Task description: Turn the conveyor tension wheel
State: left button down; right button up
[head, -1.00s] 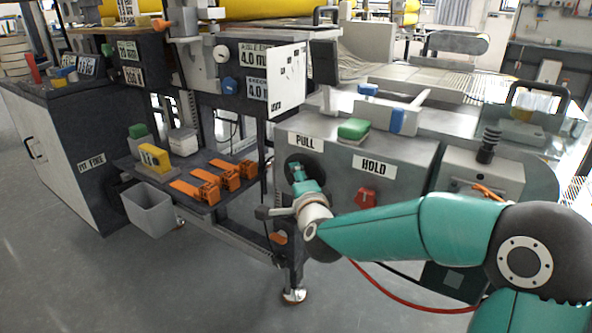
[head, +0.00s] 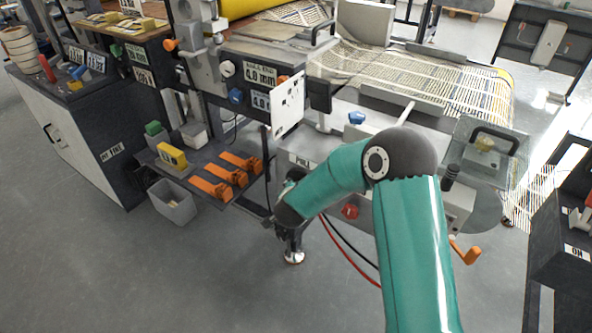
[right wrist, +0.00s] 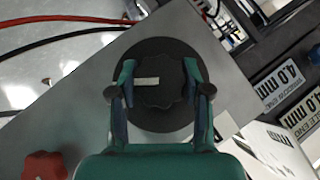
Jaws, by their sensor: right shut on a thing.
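The tension wheel (right wrist: 160,94) is a black lobed knob with a pale mark, in front of a dark round disc on the grey machine panel in the right wrist view. My right gripper (right wrist: 160,74) is shut on it, one teal finger on each side of its rim. In the head view my right gripper (head: 287,192) is at the front panel below the small white label, and my own arm hides most of the wheel. My left gripper is in neither current view.
A red knob (right wrist: 44,166) sits on the same panel; it also shows in the head view (head: 349,211). Orange clamps (head: 228,177) lie on a shelf to the left, above a grey bin (head: 172,203). Red and black cables hang beside my arm. The floor at front left is clear.

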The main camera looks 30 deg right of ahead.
jog(key=n+g+p, duration=0.1)
jog(key=g+p, duration=0.1)
jog(key=p, duration=0.4)
jog(key=n+g+h+p, duration=0.1)
jog(key=g+p, duration=0.1)
jog(key=p, duration=0.5)
jog(key=shift+s+r+n+g, duration=0.15)
jog(key=shift+n+g, duration=0.15)
jog(key=shift+g+h+p, duration=0.3)
jog(key=shift+h+p, duration=0.1)
jog(key=shift+f+n+g+h, duration=0.35)
jog(key=shift+n+g, duration=0.15)
jog(key=shift+g, duration=0.2)
jog(key=shift+f+n+g+h, duration=0.2)
jog(key=shift+n+g+h, duration=0.1)
jog(key=shift+g, duration=0.3)
jog(key=shift+d+n+g+h+b, duration=0.1)
jog(key=shift+n+g+h+b, duration=0.35)
jog(key=shift+g+b, duration=0.45)
jog(key=shift+r, duration=0.1)
jog(key=o, duration=1.2)
jog(key=shift+r, duration=0.1)
